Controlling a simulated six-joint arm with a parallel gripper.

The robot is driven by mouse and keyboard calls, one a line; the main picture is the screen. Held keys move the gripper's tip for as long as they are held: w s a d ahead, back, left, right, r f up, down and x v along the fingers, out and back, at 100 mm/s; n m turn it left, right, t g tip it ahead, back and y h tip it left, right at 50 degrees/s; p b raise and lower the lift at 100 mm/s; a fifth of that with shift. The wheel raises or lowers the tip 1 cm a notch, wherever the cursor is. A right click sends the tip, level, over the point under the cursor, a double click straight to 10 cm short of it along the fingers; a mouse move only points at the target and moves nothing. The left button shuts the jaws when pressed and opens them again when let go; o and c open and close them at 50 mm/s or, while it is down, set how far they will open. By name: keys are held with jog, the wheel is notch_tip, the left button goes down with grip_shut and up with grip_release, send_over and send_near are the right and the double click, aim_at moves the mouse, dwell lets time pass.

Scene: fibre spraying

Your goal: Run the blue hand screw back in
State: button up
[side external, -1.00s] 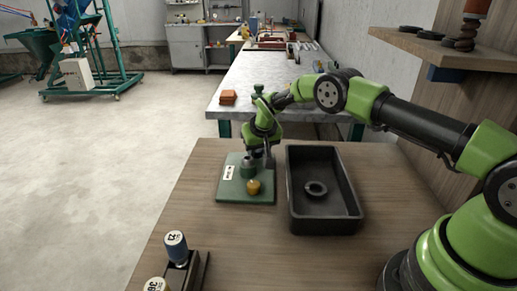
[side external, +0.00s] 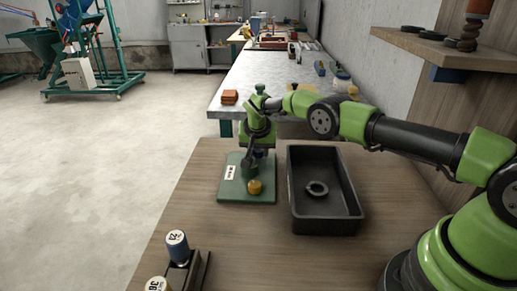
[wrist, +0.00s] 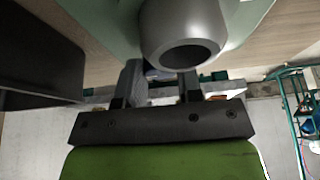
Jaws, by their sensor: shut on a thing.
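My gripper (wrist: 160,88) is shut, with a finger on each side of a small dark bluish piece (wrist: 157,73), which I take to be the blue hand screw. Only a sliver of it shows; the fingers and a grey hollow-ended cylinder (wrist: 155,28) hide the rest. In the side view my gripper (side external: 250,166) is low over the back part of the green plate (side external: 233,194), in front of the fixture there. I cannot tell how deep the screw sits. A yellow knob (side external: 254,187) stands on the plate's front part.
A black tray (side external: 350,222) with a dark ring (side external: 316,189) in it stands right of the plate. Labelled cylinders (side external: 176,246) stand in a dark holder at the front left. A shelf (side external: 430,50) juts from the right wall. The wooden tabletop left of the tray's front is clear.

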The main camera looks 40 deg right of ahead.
jog(key=shift+s, duration=0.1)
jog(key=o, duration=0.9)
jog(key=shift+r, duration=0.1)
jog(key=shift+a+r, duration=0.15)
jog(key=shift+r, duration=0.25)
jog(key=v, duration=0.9)
jog(key=shift+s+f, duration=0.1)
